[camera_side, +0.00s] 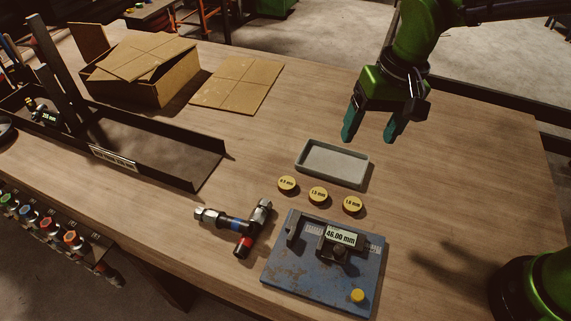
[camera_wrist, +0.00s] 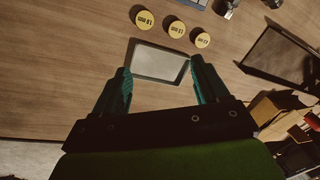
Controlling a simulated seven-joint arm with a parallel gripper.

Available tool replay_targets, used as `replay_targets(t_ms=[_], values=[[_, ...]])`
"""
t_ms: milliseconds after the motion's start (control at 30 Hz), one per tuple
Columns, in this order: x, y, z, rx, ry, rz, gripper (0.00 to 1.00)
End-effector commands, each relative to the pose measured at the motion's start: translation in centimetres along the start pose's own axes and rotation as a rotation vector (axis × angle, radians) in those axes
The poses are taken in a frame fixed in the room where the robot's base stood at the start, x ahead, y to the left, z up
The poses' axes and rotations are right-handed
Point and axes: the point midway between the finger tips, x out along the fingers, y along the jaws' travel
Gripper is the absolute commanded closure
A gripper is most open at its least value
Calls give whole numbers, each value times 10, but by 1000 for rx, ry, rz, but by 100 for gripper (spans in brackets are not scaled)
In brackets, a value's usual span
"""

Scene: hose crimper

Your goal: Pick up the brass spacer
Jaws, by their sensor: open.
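Three round yellow-brass spacers lie in a row on the wooden table, between the grey tray and the blue gauge plate. In the side view they are the left spacer (camera_side: 287,184), the middle spacer (camera_side: 318,195) and the right spacer (camera_side: 352,204). Their labels are small; the left seems to read 0.9 mm, the middle 1.5 mm and the right 1.8 mm. The wrist view shows them beyond the tray, with the middle one (camera_wrist: 177,30) between the others. My gripper (camera_side: 368,134) is open and empty, above the table behind the tray. Its teal fingers (camera_wrist: 163,88) frame the tray in the wrist view.
The shallow grey tray (camera_side: 333,147) looks empty. The blue gauge plate (camera_side: 290,276) carries a 46.00 mm display (camera_side: 341,237) and a yellow knob. Hose fittings (camera_side: 232,224) lie left of it. A long dark rack (camera_side: 150,170) and a cardboard box (camera_side: 140,85) stand farther left.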

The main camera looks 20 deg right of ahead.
Motion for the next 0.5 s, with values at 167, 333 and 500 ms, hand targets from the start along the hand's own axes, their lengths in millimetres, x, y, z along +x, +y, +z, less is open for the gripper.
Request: replay_targets(t_ms=[167, 333, 500], values=[[36, -49, -9, 124, -45, 108, 26], [25, -64, -24, 303, -18, 132, 26], [38, -59, -20, 357, -26, 147, 26]])
